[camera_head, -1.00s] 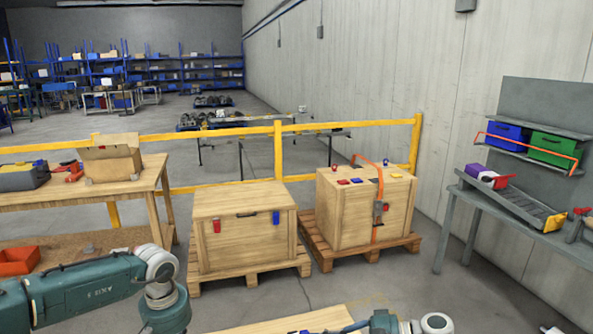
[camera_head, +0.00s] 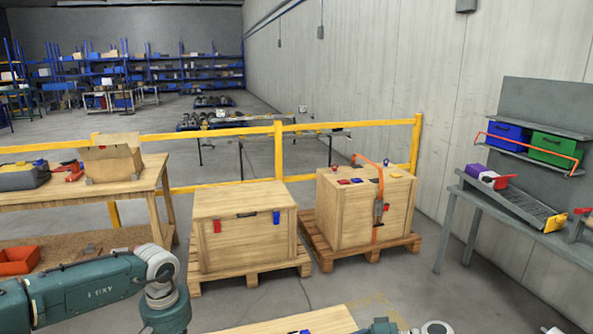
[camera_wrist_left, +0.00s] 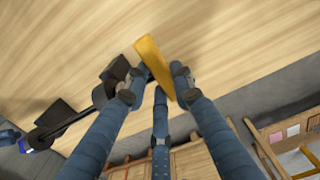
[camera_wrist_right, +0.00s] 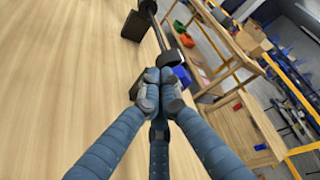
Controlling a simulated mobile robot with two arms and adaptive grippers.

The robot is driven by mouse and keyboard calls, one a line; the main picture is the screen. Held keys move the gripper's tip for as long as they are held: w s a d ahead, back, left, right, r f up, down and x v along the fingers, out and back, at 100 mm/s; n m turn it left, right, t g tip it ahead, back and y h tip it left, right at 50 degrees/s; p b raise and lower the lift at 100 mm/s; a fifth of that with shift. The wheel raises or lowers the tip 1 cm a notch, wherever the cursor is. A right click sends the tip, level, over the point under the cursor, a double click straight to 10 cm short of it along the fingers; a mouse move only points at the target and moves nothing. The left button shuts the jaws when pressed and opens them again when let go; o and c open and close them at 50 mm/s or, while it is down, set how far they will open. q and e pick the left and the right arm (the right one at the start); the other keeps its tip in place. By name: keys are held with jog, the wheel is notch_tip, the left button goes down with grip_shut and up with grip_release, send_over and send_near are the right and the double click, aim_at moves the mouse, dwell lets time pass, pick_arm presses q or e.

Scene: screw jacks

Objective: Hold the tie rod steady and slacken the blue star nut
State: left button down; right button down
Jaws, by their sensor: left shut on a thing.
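In the left wrist view my left gripper (camera_wrist_left: 158,82) is shut on a flat yellow bar (camera_wrist_left: 160,68) above a wooden tabletop. Left of it is a black rod with dark blocks (camera_wrist_left: 75,120), a bit of blue at its far end. In the right wrist view my right gripper (camera_wrist_right: 158,82) has its fingertips together, with nothing seen between them. A blue part (camera_wrist_right: 181,76), seemingly the star nut, shows just right of the fingertips, partly hidden by them. The black tie rod (camera_wrist_right: 160,32) runs up from there to a black block (camera_wrist_right: 136,27). The head view shows neither gripper.
The wooden tabletop (camera_head: 310,322) shows at the bottom edge of the head view. Beyond it two wooden crates (camera_head: 245,225) (camera_head: 365,208) stand on pallets. A grey workbench (camera_head: 515,215) is on the right and a yellow rail (camera_head: 350,124) runs behind.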

pick_arm(q)
jog(key=shift+w+a+r, duration=0.15)
jog(key=shift+w+r, duration=0.15)
jog(key=shift+w, duration=0.2)
pick_arm(e)
jog(key=shift+d+r, duration=0.1)
jog(key=shift+r, duration=0.05)
jog(key=w+d, duration=0.1)
jog(key=d, duration=0.5)
pick_arm(q)
jog(key=c, duration=1.6)
grip_release()
jog(key=shift+o, duration=1.1)
jog(key=shift+f, duration=0.1)
jog(key=shift+w+f, duration=0.1)
jog(key=shift+f, duration=0.1)
pick_arm(e)
jog(key=shift+w, duration=0.25)
